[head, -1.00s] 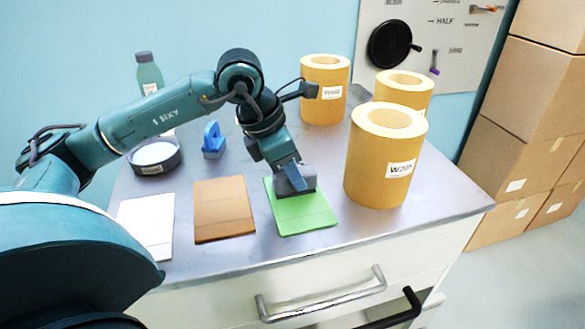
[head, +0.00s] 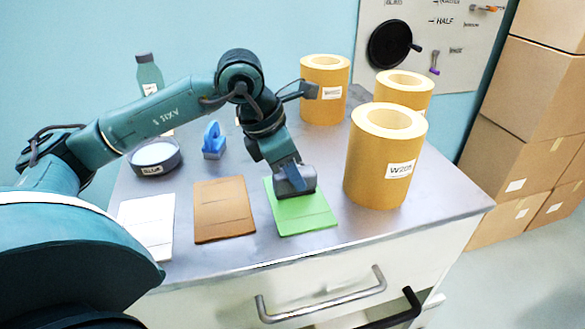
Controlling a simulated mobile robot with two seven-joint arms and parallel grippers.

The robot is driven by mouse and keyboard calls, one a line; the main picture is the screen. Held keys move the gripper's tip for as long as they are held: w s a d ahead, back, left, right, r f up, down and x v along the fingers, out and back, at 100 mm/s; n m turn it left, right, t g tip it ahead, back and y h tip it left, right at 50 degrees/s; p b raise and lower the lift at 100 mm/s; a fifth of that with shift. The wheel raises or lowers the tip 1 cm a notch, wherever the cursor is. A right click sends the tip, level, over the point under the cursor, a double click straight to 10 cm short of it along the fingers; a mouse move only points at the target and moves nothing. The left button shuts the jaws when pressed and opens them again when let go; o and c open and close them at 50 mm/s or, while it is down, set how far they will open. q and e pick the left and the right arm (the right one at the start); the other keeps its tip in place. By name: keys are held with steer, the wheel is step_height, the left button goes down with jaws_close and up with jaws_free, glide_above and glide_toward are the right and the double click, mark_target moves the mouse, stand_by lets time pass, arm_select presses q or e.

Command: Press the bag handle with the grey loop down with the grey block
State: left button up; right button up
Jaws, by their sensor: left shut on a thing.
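My left gripper (head: 288,172) is shut on the grey block (head: 303,187). The block is over the far edge of the green bag (head: 303,215), and it looks to touch it, though any small gap is too small to tell. The brown bag (head: 224,210) lies flat in the middle, and the white bag (head: 147,224) lies at the left. I cannot make out a grey loop on any of them; the far edge of the green bag is partly hidden by the block and gripper. My right gripper is not in view.
Large kraft rolls (head: 380,170) stand right of the green bag. A blue tool (head: 213,142), a round dark dish (head: 154,157) and a green bottle (head: 149,75) stand behind the bags. The grey counter (head: 440,205) is clear at its right front. Cardboard boxes (head: 520,150) are stacked beyond.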

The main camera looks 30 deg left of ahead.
arm_select(q)
steer(key=shift+r+p, duration=0.45)
steer(key=shift+r, duration=0.2)
steer(key=shift+r+p, duration=1.85)
steer(key=shift+r, duration=0.95)
